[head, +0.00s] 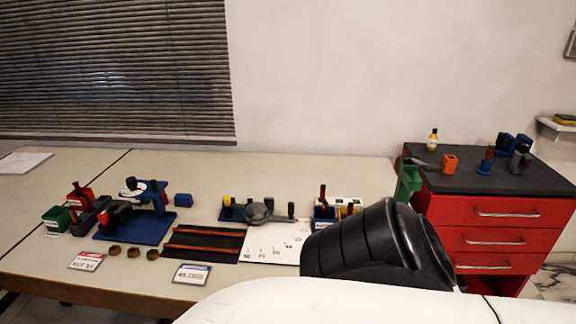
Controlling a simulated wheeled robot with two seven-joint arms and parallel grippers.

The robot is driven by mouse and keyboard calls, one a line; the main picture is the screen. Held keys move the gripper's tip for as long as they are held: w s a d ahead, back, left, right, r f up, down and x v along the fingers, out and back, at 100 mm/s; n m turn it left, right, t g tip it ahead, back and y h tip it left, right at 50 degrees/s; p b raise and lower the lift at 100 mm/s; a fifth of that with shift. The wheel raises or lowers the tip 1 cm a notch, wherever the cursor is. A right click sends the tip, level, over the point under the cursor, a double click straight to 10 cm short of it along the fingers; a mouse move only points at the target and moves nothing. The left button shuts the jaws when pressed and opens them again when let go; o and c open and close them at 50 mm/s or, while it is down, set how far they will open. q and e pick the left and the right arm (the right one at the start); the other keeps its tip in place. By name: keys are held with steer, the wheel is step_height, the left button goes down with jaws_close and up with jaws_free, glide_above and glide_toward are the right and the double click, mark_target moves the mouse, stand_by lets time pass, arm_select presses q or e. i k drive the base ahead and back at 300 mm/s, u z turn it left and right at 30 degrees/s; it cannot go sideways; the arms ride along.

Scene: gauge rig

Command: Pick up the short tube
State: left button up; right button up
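Two thin orange-red rods lie in a black tray (206,240) on the table, an upper rod (210,232) and a lower rod (200,248). Several small brown rings stand on the table left of the tray, one of them a middle ring (133,252). I cannot tell which of these pieces is the short tube. Neither gripper shows. A black ribbed part and a white part of my own body cover the lower right and hide some of the table.
A blue fixture (155,229) stands left of the tray, with a green box (57,219) and red box (80,197) beside it. A white marked sheet (272,245) lies right of the tray. A red drawer cabinet (490,240) stands at the right. The table's back is mostly clear.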

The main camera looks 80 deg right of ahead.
mark_target(323, 186)
steer(key=i, duration=1.75)
steer(key=z, duration=3.8)
